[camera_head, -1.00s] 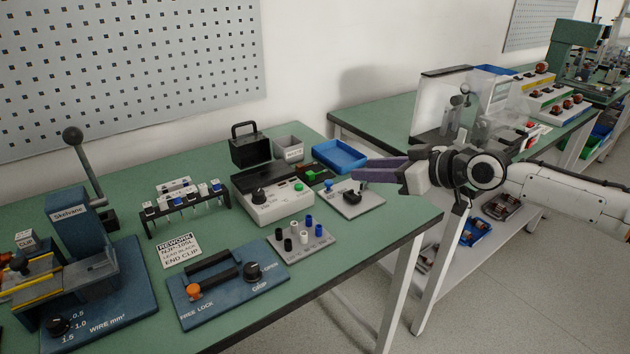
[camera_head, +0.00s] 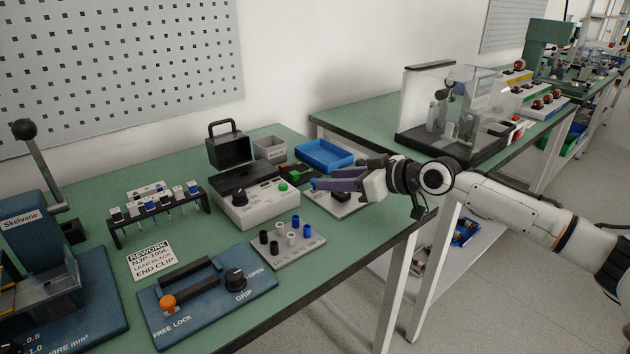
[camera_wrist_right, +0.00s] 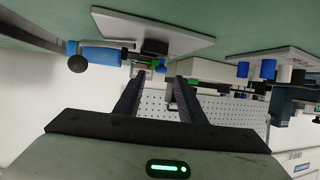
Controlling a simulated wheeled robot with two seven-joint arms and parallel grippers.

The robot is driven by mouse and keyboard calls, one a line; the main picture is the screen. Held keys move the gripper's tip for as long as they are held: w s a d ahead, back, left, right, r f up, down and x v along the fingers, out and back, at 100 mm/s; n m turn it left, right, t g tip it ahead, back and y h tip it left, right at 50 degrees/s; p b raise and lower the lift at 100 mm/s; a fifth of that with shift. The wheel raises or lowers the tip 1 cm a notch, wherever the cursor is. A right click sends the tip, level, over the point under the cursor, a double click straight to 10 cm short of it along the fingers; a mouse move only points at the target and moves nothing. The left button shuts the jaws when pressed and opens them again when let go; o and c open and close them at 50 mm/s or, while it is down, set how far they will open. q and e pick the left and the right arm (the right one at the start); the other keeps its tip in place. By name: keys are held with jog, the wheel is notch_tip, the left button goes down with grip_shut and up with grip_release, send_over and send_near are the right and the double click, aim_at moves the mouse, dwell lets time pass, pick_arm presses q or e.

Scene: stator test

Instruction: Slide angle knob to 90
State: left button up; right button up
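No knob can be read as marked for an angle. Another black knob (camera_head: 236,279), by the words GRIP and OPEN, is on the blue plate. A pale plate (camera_head: 350,208) bears a dark block and a blue part. My right gripper (camera_head: 318,184) is over this plate, partly hiding it. In the right wrist view, its two dark fingers (camera_wrist_right: 160,78) stand apart with nothing between them. My left gripper is not in view.
A plate with several black, white and blue pegs (camera_head: 313,240) lies at the table's front edge. A blue tray (camera_head: 342,165), a grey bin (camera_head: 270,140) and a black-handled box (camera_head: 228,150) stand behind. A second bench (camera_head: 380,112) lies to the right.

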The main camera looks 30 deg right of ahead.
jog(key=shift+x, duration=3.15)
jog(key=shift+c, duration=0.4)
grip_shut()
